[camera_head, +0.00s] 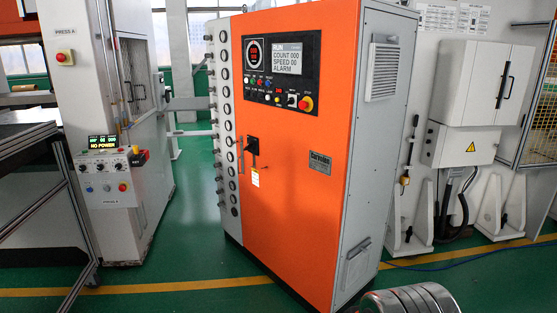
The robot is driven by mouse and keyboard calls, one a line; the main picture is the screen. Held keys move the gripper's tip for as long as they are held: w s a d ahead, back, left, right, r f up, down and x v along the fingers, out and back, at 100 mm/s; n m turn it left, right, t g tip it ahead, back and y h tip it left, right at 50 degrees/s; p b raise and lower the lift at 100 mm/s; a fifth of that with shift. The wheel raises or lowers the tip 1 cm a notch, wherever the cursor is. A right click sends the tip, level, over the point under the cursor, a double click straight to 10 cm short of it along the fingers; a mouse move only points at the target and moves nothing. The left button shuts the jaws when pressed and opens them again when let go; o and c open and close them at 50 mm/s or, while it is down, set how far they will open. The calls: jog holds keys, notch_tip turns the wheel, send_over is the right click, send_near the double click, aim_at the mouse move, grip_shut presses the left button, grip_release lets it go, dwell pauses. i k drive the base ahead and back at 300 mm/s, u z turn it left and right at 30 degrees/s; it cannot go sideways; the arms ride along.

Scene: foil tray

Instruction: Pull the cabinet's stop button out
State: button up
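The orange cabinet (295,190) stands upright in the middle of the view, turned slightly so its grey right side shows. Its stop button (306,103) is a red mushroom head on a yellow surround, at the lower right of the black control panel (281,72). Whether the button is pressed in or out is too small to tell. The panel's screen (287,60) reads RUN, COUNT 000, SPEED 00, ALARM. My gripper is not in view.
Ridged round metal pieces (410,300) show at the bottom right. Green floor is open before the cabinet.

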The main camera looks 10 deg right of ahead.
aim_at(302, 104)
jog(key=z, duration=0.15)
jog(key=k, duration=0.45)
jog(key=z, duration=0.6)
jog(key=k, duration=0.85)
jog(key=z, duration=0.15)
jog(key=i, duration=1.5)
jog(key=u, duration=0.45)
jog(key=i, duration=0.75)
jog(key=u, duration=0.55)
jog(key=i, duration=0.65)
jog(key=u, duration=0.45)
